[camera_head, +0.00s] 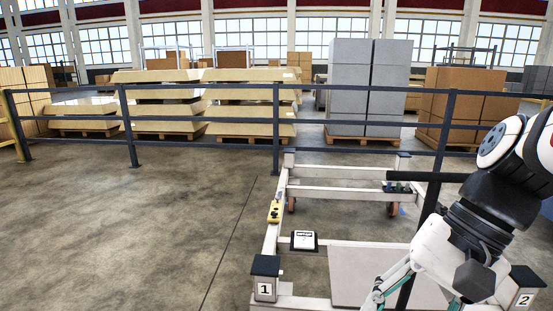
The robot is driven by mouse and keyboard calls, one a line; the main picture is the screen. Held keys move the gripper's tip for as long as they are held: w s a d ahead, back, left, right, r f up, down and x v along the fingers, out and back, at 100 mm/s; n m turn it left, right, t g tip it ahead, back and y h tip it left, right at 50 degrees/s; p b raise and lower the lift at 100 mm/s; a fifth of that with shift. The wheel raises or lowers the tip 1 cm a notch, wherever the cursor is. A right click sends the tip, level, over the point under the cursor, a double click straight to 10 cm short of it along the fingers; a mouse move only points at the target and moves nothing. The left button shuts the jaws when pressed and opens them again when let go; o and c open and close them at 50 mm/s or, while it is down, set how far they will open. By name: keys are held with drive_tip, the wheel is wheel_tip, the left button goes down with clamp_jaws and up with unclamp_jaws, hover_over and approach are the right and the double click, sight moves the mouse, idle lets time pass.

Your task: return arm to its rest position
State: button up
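My arm comes in from the right edge and bends down over the right side of a white-framed trolley (276,233). My gripper (412,292) hangs at the lower right, with a white body and teal-edged fingers pointing down. The fingertips run to the bottom edge of the picture, so their opening and anything between them cannot be made out. A dark bar passes close to the gripper, and I cannot tell whether they touch. The arm hides part of the trolley's right side.
Black-capped trolley posts bear labels 1 (265,280) and 2 (526,288). A yellow control box (274,212) sits on the left rail, and a black-and-white box (304,241) lies inside the frame. A dark railing (200,126) crosses behind, before stacked pallets. Floor at left is clear.

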drive_tip(key=s+d+n+t+h, duration=0.2)
drive_tip(key=s+d+n+h, duration=0.35)
drive_tip(key=s, duration=0.45)
wheel_tip(320, 180, up, 20)
drive_tip(key=a+t+p, duration=0.1)
drive_tip(key=t+p, duration=0.2)
drive_tip(key=p, duration=1.6)
drive_tip(key=shift+s+n, duration=0.2)
drive_tip(key=shift+n, duration=0.15)
